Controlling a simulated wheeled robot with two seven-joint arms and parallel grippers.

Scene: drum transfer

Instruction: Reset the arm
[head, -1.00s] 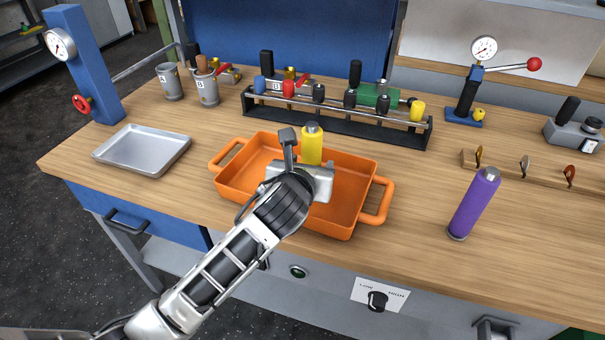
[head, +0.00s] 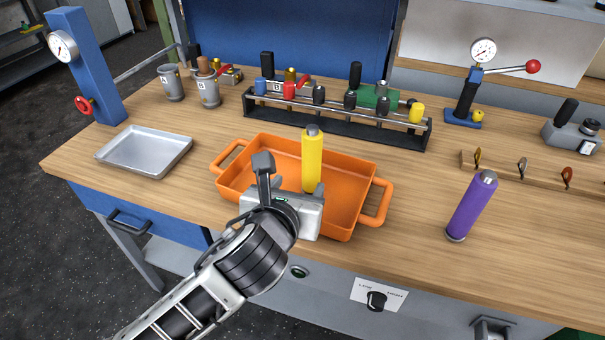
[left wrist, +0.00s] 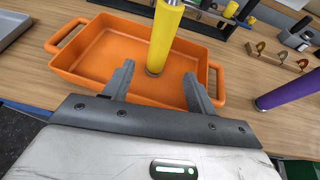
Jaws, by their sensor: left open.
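My left gripper (head: 290,185) is in front of the orange tray (head: 228,178), over its near wall in the head view. In the left wrist view its two fingers (left wrist: 158,84) are spread apart with nothing between them. A yellow cylinder (head: 312,162) stands upright inside the tray, beyond the fingertips and apart from them. The cylinder also shows in the left wrist view (left wrist: 164,35), its top cut off. The tray also shows in the left wrist view (left wrist: 110,55). My right gripper is in neither view.
A purple bottle (head: 472,206) stands on the bench right of the tray. A grey metal tray (head: 145,149) lies to the left. Behind are a black rack (head: 340,128) with several small cylinders, two cups (head: 208,92) and a gauge stand (head: 466,100).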

